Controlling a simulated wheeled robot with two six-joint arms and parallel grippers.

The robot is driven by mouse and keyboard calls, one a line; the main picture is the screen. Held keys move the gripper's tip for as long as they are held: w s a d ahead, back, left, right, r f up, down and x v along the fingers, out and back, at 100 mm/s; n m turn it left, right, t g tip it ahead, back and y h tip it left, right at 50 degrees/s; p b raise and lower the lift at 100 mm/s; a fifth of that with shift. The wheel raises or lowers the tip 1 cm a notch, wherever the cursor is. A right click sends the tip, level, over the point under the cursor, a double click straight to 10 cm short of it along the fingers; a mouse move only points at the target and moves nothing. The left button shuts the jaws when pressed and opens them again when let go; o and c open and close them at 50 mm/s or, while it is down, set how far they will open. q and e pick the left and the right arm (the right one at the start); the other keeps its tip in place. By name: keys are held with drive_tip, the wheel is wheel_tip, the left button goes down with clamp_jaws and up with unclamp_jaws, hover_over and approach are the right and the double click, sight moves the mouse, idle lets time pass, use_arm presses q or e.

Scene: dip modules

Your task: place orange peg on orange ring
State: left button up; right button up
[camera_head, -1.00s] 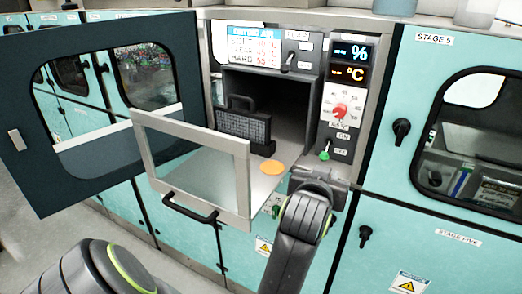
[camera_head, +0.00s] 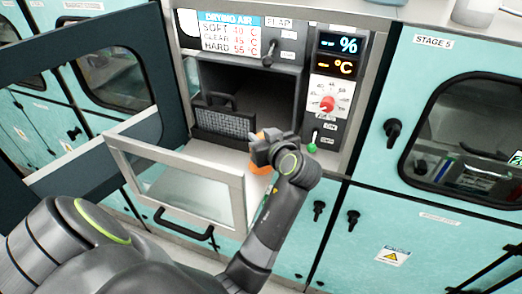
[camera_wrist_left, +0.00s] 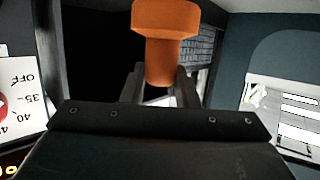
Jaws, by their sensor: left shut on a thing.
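The orange peg (camera_wrist_left: 163,40) has a wide head and a narrower shaft. In the left wrist view it stands between the fingers of my left gripper (camera_wrist_left: 160,88), which is shut on it. In the head view my left gripper (camera_head: 260,147) is in front of the chamber opening, above the inner end of the lowered flap, and mostly hides the peg. The orange ring (camera_head: 260,168) shows as an orange patch just below the gripper, partly covered by it. I cannot tell the gap between peg and ring. My right gripper is not in view.
The framed glass flap (camera_head: 235,205) hangs open in front of the chamber. A dark mesh basket (camera_head: 225,123) stands left of the gripper. A control panel with a red knob (camera_head: 327,103) and green-tipped lever (camera_head: 312,147) is close on the right. The open dark door (camera_head: 95,165) is at left.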

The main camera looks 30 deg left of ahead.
use_arm(q)
drive_tip(key=shift+w+f, duration=0.1)
drive_tip(key=shift+f, duration=0.5)
wheel_tip(320, 180, down, 3)
drive_tip(key=b, duration=0.3)
drive_tip(key=shift+a+f, duration=0.1)
drive_tip(key=shift+f, duration=0.1)
drive_tip(key=shift+r, duration=0.1)
drive_tip(key=o, duration=1)
drive_tip(key=shift+o, duration=0.2)
